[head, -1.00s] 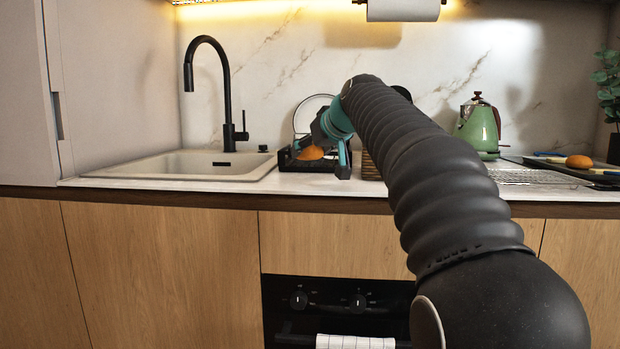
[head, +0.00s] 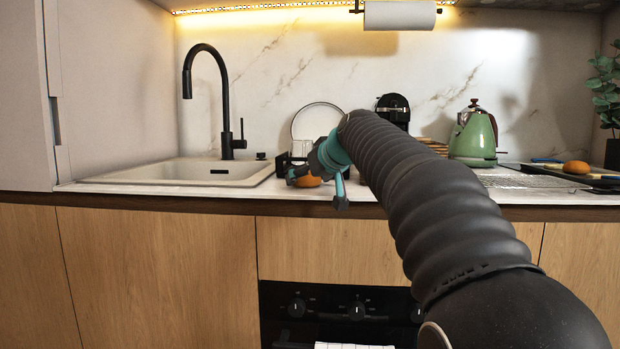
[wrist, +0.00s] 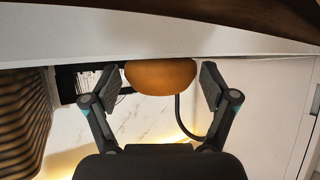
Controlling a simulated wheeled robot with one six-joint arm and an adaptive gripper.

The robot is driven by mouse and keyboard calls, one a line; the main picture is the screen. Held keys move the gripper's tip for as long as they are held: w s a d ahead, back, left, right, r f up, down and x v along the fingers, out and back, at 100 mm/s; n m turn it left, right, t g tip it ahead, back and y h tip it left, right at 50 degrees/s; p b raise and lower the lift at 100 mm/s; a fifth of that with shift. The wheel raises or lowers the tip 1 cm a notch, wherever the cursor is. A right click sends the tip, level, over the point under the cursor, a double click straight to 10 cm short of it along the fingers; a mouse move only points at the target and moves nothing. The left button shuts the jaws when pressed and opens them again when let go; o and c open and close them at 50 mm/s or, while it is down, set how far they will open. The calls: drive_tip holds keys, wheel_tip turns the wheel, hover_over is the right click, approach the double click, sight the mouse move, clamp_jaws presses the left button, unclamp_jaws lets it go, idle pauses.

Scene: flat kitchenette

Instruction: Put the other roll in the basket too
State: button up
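An orange-brown roll (head: 308,181) is at my gripper (head: 322,185), above the counter's front part in the head view. In the wrist view, the roll (wrist: 160,76) sits between the two finger pads of my gripper (wrist: 158,82), which flank it closely. Another roll (head: 576,167) lies on a dark tray (head: 600,178) at the right in the head view.
A sink (head: 190,172) with a black tap (head: 226,100) is at the left. A dark dish rack (wrist: 68,84) shows behind the roll in the wrist view. A green kettle (head: 472,140) stands at the back right. My arm hides the middle of the counter.

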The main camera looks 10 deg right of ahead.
drive_tip(key=shift+r, duration=0.1)
drive_tip(key=shift+s+r, duration=0.1)
drive_tip(key=shift+r, duration=0.05)
drive_tip(key=v, duration=1.1)
drive_tip(key=shift+s, duration=0.35)
drive_tip(key=shift+s, duration=0.1)
